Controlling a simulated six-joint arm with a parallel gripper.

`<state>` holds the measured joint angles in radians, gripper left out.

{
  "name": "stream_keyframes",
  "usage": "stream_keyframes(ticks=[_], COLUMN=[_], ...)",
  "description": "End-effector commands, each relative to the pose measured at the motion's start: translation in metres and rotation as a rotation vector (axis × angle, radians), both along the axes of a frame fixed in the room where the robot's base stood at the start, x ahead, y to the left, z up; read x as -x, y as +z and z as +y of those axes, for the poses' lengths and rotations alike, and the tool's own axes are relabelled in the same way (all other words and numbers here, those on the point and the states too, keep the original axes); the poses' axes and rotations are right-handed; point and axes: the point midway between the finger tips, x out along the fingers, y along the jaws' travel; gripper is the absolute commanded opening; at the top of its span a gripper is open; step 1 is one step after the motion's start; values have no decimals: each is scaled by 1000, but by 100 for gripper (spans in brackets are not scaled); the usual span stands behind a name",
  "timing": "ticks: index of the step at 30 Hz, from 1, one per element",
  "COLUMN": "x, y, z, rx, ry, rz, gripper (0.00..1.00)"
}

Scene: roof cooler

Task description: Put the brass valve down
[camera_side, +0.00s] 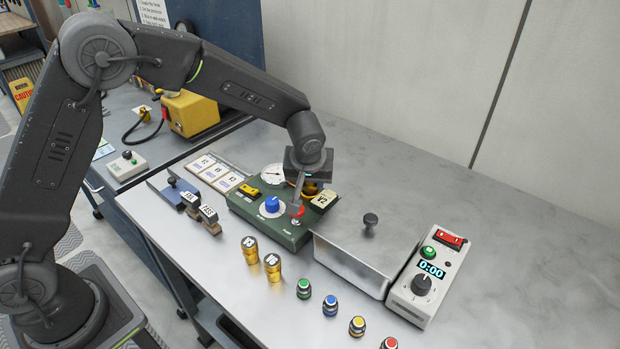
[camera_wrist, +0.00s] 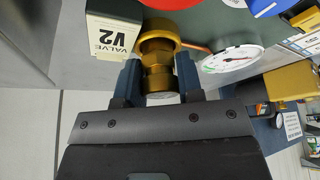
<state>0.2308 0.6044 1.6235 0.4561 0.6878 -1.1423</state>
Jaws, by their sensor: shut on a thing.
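In the wrist view the brass valve (camera_wrist: 157,72) stands between the two dark jaws of my gripper (camera_wrist: 157,82), which is shut on it. A wider brass ring (camera_wrist: 165,28) shows at its far end; I cannot tell whether it touches the surface beneath. In the side view my gripper (camera_side: 309,184) is at the back right of the green panel box (camera_side: 243,213), and only a bit of brass shows beside it. A cream block marked "VALVE V2" (camera_wrist: 113,38) stands left of the valve in the wrist view.
The green box carries a round gauge (camera_side: 272,175), a blue knob (camera_side: 271,204) and a red button (camera_side: 297,211). A lidded metal box (camera_side: 352,255) and a timer unit (camera_side: 425,280) stand to the right. Brass cylinders (camera_side: 273,268) stand in front. The bench behind is clear.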

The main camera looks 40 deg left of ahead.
Motion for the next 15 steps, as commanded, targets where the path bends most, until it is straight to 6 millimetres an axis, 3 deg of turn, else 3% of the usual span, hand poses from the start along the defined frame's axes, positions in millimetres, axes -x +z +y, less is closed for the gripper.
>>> stream_keyframes(ticks=[10,11,15], x=[1,1,2], y=[-12,-12,-13], z=[0,0,1], rx=[0,0,0], ry=[-1,-2,-2], rz=[5,6,7], gripper=[6,37,50])
